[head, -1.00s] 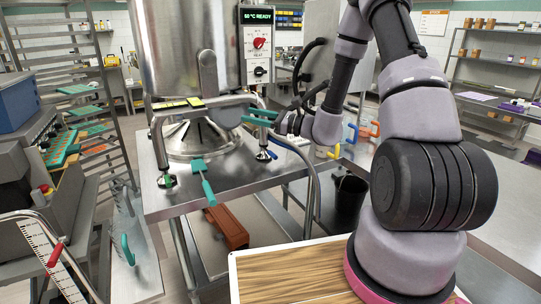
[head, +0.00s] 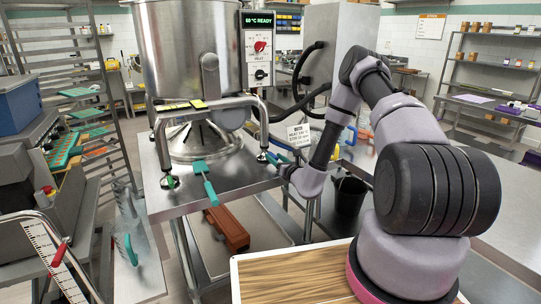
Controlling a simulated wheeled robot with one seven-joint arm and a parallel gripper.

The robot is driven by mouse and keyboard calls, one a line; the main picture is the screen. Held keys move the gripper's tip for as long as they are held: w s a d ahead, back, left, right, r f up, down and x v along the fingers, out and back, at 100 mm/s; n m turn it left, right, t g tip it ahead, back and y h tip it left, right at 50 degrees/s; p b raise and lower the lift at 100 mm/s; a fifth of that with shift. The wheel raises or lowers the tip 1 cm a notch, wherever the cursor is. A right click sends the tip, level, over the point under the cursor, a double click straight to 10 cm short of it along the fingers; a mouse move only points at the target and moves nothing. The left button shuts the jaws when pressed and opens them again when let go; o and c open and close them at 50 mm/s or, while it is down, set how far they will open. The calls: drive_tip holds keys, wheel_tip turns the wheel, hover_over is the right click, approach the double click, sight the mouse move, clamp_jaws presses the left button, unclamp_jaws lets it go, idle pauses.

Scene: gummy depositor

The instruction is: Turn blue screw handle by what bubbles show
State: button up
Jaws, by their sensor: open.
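The steel kettle (head: 185,45) stands on a frame with screw feet on a steel table (head: 190,207). Two yellow bubble levels (head: 183,105) lie on the frame's crossbar; their bubbles are too small to read. The near left foot (head: 170,182) has a green part at its base. My gripper (head: 276,159) is open, low by the right foot (head: 263,156). A small blue piece, perhaps the blue screw handle (head: 281,151), shows beside the fingers. It is partly hidden, and I cannot tell whether the fingers are around it or touching it.
A control box (head: 260,48) reads "60 °C READY". A small placard (head: 298,135) and a black hose (head: 300,95) are behind my gripper.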

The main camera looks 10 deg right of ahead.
sight(271, 154)
drive_tip(key=shift+x, duration=2.1)
clamp_jaws()
